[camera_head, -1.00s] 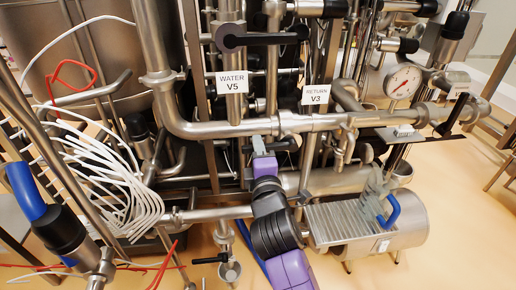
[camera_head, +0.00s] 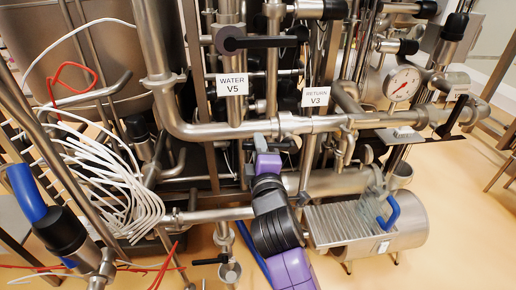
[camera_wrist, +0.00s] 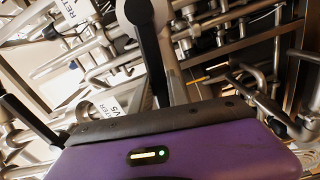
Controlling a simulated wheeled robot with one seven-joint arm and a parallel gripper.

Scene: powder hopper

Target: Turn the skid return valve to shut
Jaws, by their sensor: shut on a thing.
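The RETURN V3 label (camera_head: 316,97) hangs on the pipework right of centre in the head view. A black valve handle (camera_head: 284,146) lies below and left of it, partly hidden by my gripper (camera_head: 261,141). My gripper is at the left end of this handle, with its purple wrist below. In the wrist view, a black lever (camera_wrist: 152,58) runs from a round pivot at the top down to the purple gripper body. My gripper is shut on the handle; the fingertips are largely hidden.
The WATER V5 label (camera_head: 232,85) and its black handle (camera_head: 262,41) are above my gripper. A horizontal steel pipe (camera_head: 215,129) runs just above it.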

